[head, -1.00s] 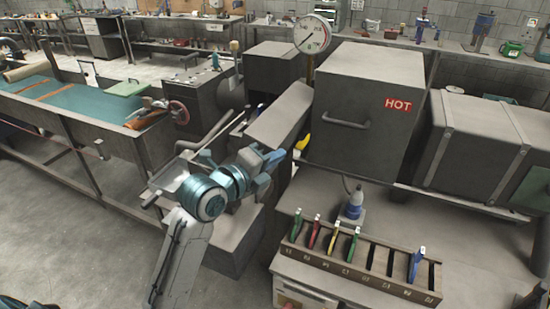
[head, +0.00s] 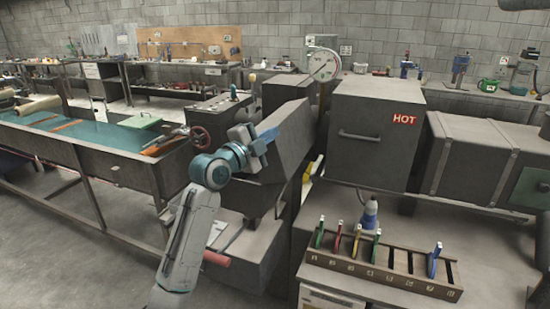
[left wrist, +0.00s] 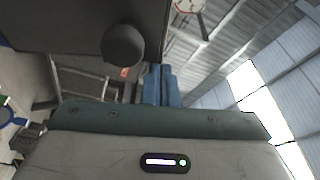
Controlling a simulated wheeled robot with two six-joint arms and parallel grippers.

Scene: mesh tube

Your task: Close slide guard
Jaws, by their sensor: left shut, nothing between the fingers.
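A large dark grey slanted housing (head: 288,140), which looks like the slide guard, stands in the middle of the head view, left of the HOT box. My left gripper (head: 268,138) is at its upper left side. It is shut and empty. In the left wrist view the blue fingers (left wrist: 161,86) are together, beside a dark round knob (left wrist: 122,45) on a dark panel (left wrist: 70,22). I cannot tell whether the fingers touch the panel or the knob. My arm hides part of the machine below the housing. My right gripper is out of view.
A grey box marked HOT (head: 375,140) stands right of the housing, with a gauge (head: 322,65) behind. A rack of coloured tags (head: 385,272) is at the front right. A red handle (head: 215,259) sticks out low by my arm. A water tank (head: 90,137) is at left.

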